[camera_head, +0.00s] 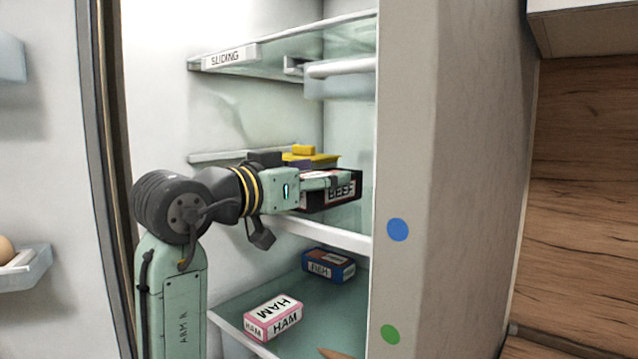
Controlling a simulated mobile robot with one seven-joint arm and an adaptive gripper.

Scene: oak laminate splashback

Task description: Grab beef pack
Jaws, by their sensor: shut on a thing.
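The beef pack (344,191) is a dark box with a white label reading "BEEF". It is at the middle shelf of the open fridge, in the head view. My gripper (328,182) reaches in from the left and is shut on the beef pack. A finger lies across the label's left part, and the pack's left end is hidden by the gripper. I cannot tell whether the pack still touches the shelf.
A yellow item (312,158) sits behind my gripper. The shelf edge (330,235) runs just below. A pink and white ham pack (273,317) and a blue and orange pack (328,265) lie on the lower shelf. The fridge's side wall (405,150) stands close on the right.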

